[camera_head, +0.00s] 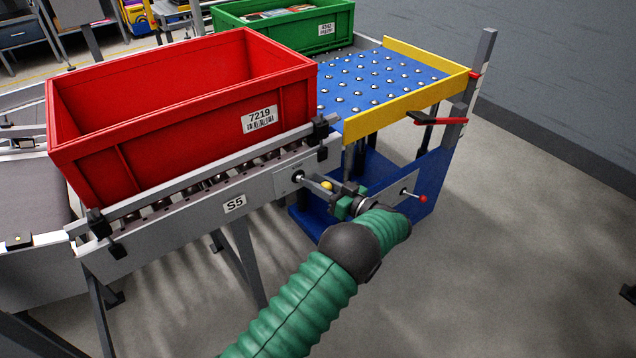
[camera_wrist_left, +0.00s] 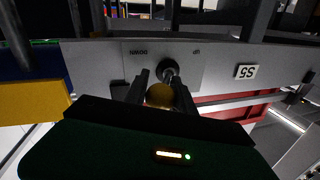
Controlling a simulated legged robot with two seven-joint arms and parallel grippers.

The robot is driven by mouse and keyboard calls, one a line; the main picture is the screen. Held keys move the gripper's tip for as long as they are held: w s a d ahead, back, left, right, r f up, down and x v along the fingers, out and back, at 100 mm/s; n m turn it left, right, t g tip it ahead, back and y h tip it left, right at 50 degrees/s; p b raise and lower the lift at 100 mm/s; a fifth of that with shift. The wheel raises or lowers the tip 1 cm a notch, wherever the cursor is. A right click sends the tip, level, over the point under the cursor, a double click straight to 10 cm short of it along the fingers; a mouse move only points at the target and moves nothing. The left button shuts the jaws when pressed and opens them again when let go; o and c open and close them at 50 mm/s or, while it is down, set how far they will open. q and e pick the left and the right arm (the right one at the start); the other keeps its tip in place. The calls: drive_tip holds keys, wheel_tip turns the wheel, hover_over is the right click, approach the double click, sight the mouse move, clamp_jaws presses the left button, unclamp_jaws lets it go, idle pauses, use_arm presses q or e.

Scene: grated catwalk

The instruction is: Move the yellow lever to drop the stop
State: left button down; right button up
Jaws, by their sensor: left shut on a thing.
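The yellow lever's round knob (camera_head: 326,185) is at the side of the grey conveyor, on a shaft from a plate (camera_head: 293,178). My left gripper (camera_head: 330,188) is shut on this knob. The left wrist view shows the yellow knob (camera_wrist_left: 160,95) between the two dark fingers, with the dark round pivot (camera_wrist_left: 169,68) on the plate behind it. That view is upside down, and the plate bears small lettering. A dark block (camera_head: 320,130) stands at the conveyor's end; I cannot tell whether it is the stop. My right gripper is not in view.
A red crate (camera_head: 190,130) sits on the roller conveyor (camera_head: 170,215). A blue ball-transfer table (camera_head: 385,80) with yellow rails adjoins its end, and a green crate (camera_head: 285,25) is behind. A red-handled clamp (camera_head: 435,120) sticks out.

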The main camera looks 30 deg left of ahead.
use_arm(q)
drive_tip(key=shift+f, duration=0.1)
drive_tip(key=c, duration=1.1)
unclamp_jaws()
drive_tip(key=shift+o, duration=0.2)
drive_tip(key=s+d+p, duration=0.2)
drive_tip(key=d, duration=1.4)
drive_tip(key=shift+s+d+p, duration=0.25)
drive_tip(key=shift+d+p, duration=0.1)
drive_tip(key=shift+p, duration=0.05)
